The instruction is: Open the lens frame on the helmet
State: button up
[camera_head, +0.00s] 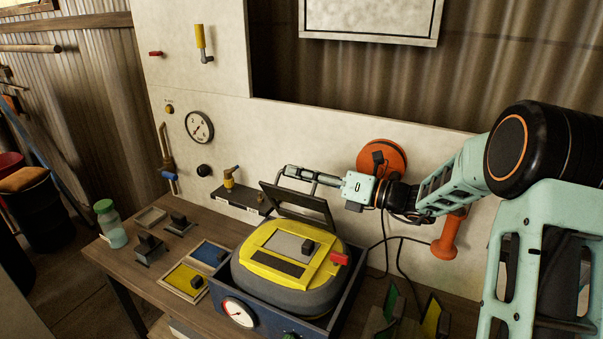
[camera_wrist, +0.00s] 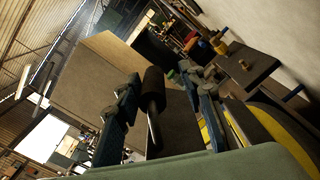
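The helmet (camera_head: 282,289) is a grey rounded shell with a yellow front, lying face up in a dark blue box. Its dark lens frame (camera_head: 300,204) is tilted up from the yellow face at the far side. The face window (camera_head: 277,265) beneath is exposed. My gripper (camera_head: 291,174) reaches in from the right, just above and behind the raised frame. Its fingers also show in the wrist view (camera_wrist: 163,108), spread apart. A dark cylinder (camera_wrist: 152,88) with a metal rod shows between them. I cannot tell whether a finger touches the frame.
The blue box (camera_head: 338,304) has a gauge (camera_head: 238,313) in front. A red block (camera_head: 339,258) sits at the helmet's right. A jar (camera_head: 110,224) and small trays stand left on the bench. An orange round fitting (camera_head: 381,150) on the wall is behind my wrist.

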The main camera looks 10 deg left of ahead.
jog(key=shift+s+r, duration=0.1)
jog(key=shift+r, duration=0.05)
jog(key=v, duration=1.2)
jog(key=shift+c, duration=0.4)
